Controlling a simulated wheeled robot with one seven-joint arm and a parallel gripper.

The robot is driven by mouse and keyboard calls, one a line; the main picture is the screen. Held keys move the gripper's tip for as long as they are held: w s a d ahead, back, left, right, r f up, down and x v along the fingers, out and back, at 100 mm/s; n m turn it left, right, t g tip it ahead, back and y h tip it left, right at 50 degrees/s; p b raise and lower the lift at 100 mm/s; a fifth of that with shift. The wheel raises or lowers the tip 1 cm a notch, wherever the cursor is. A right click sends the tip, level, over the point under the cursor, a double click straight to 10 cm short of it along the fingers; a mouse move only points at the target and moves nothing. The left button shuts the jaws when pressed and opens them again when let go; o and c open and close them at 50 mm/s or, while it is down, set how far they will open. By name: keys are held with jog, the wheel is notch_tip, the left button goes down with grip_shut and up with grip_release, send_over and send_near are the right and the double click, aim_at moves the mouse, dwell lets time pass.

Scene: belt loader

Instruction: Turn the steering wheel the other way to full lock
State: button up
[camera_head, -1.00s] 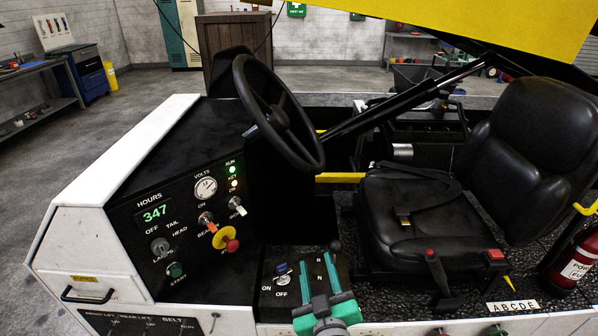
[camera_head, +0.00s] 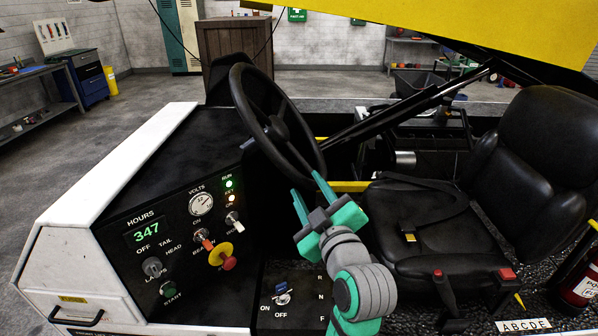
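The black steering wheel (camera_head: 278,128) stands tilted on its column, left of the black seat, with its rim and hub in clear view. My gripper (camera_head: 305,183) is just below the lower right part of the wheel rim, its green fingers pointing up toward it. The two fingers are spread apart with nothing seen between them. The right fingertip overlaps the bottom of the rim in the picture; I cannot tell whether it touches.
The dash panel (camera_head: 185,235) with its knobs and red button is left of my arm. The black seat (camera_head: 425,235) is close on the right, and a red fire extinguisher (camera_head: 580,270) is at the far right. A yellow boom (camera_head: 450,25) hangs overhead.

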jog(key=x, duration=0.7)
jog(key=shift+w, duration=0.25)
grip_shut()
